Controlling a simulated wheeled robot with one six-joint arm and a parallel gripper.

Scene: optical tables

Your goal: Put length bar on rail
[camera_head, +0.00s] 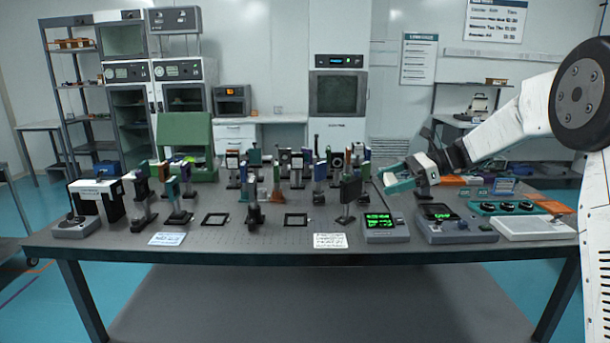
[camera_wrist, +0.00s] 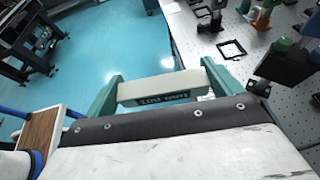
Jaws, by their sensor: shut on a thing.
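My gripper (camera_head: 396,179), with teal fingers, is above the right-middle part of the optical table (camera_head: 270,237). In the wrist view, my gripper (camera_wrist: 161,80) is shut on a pale length bar (camera_wrist: 160,88) marked "100 mm". The bar lies crosswise between the two fingers, with its label facing the camera. The bar shows only as a small pale patch in the head view. I cannot make out the rail for certain in either view.
Several posts and optics mounts (camera_head: 254,207) crowd the table's middle and left. Below my gripper stands an instrument with a green display (camera_head: 380,222). A row of black knobs (camera_head: 505,207) and a white keyboard-like panel (camera_head: 535,228) lie to the right. Two black square frames lie flat.

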